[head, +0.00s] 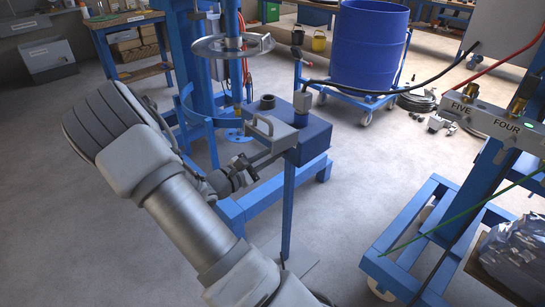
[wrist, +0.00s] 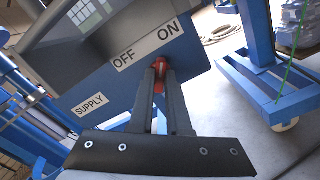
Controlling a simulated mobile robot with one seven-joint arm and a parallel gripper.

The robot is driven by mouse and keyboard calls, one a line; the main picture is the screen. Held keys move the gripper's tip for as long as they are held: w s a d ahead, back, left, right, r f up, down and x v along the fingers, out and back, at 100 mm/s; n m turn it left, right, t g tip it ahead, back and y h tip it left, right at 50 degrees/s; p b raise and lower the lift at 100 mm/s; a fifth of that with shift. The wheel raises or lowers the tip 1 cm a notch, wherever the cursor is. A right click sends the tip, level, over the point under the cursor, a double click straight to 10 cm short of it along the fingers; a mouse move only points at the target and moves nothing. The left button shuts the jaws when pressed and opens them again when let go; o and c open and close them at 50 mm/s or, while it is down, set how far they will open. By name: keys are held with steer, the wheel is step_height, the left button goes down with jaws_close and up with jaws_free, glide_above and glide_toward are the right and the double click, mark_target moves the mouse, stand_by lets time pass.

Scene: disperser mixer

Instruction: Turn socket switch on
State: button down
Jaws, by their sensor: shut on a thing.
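The socket box (head: 315,138) is blue and stands on a blue post in the middle of the head view. In the wrist view its blue face (wrist: 92,85) carries white labels reading SUPPLY, OFF and ON. A small red switch (wrist: 160,66) sits just below the labels, between the OFF and ON words. My gripper (wrist: 161,78) is shut on the red switch, with one dark finger on either side of it. In the head view my gripper (head: 285,143) reaches the left side of the box, and the switch is hidden there.
A black cable (head: 345,88) runs from the plug on top of the box to the right. A mixer frame (head: 232,50) stands close behind-left. A blue barrel (head: 368,45) is behind, and a blue wheeled frame (head: 425,240) stands to the right.

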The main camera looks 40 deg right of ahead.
steer(key=shift+m, duration=0.4)
steer(key=c, duration=0.9)
jaws_free()
steer(key=a+p, duration=0.1)
steer(key=a, duration=0.4)
steer(key=s+a+p, duration=0.1)
steer(key=a, duration=0.5)
steer(key=a+p, duration=0.1)
steer(key=a, duration=0.5)
steer(key=shift+s+a, duration=0.2)
steer(key=shift+a, duration=0.05)
